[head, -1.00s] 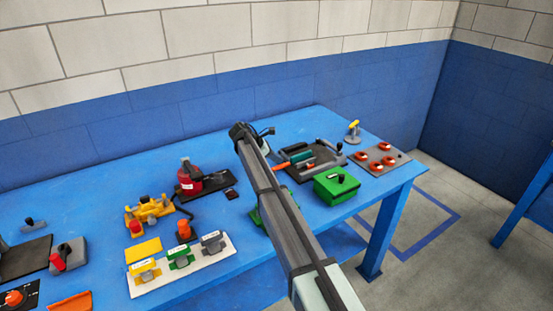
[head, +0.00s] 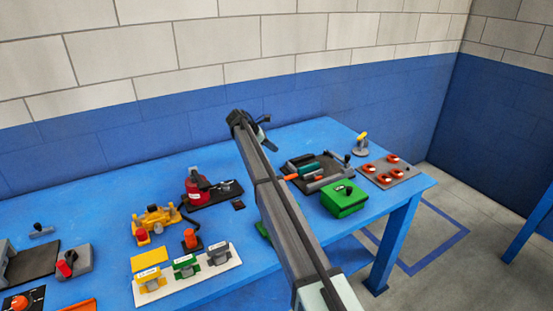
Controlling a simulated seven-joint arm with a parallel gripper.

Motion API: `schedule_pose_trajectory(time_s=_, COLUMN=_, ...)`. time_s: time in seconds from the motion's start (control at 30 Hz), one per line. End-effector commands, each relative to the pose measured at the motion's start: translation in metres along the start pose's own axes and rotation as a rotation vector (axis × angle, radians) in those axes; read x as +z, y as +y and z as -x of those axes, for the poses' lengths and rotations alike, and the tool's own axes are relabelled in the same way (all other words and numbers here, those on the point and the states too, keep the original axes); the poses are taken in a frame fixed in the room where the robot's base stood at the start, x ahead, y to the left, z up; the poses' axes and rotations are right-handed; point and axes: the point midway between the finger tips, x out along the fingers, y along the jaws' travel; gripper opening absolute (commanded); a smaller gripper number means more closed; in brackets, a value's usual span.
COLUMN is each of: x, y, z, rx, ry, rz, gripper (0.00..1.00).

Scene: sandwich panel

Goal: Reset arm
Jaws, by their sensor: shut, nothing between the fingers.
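My arm (head: 275,215) reaches up from the lower right over the blue table (head: 95,192). My gripper (head: 266,132) is at its far end, above the back part of the table in front of the blue wall. It is small and partly hidden behind the arm's end. It looks shut and holds nothing that I can see. The arm hides part of the table and most of a green thing (head: 263,231) beside it.
A red device (head: 197,188), a yellow device (head: 155,220) and a white panel with coloured switches (head: 187,275) are left of the arm. A green box (head: 344,199), a tool tray (head: 316,170) and a grey plate with red knobs (head: 385,172) are to its right.

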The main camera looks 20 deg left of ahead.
Motion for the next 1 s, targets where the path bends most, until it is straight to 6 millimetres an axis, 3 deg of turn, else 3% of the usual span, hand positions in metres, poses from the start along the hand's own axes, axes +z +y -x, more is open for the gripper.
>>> schedule_pose_trajectory(time_s=0.23, x=0.007, y=0.013, z=0.012, rx=0.001, ry=0.000, rz=0.000, gripper=0.00)
schedule_pose_trajectory(time_s=0.6, x=0.013, y=0.012, z=0.005, rx=0.008, ry=0.011, rz=-0.006, gripper=0.00)
schedule_pose_trajectory(time_s=0.77, x=0.044, y=0.015, z=-0.034, rx=0.068, ry=0.083, rz=-0.040, gripper=0.00)
schedule_pose_trajectory(time_s=1.0, x=0.124, y=0.015, z=-0.124, rx=0.243, ry=0.233, rz=-0.158, gripper=0.00)
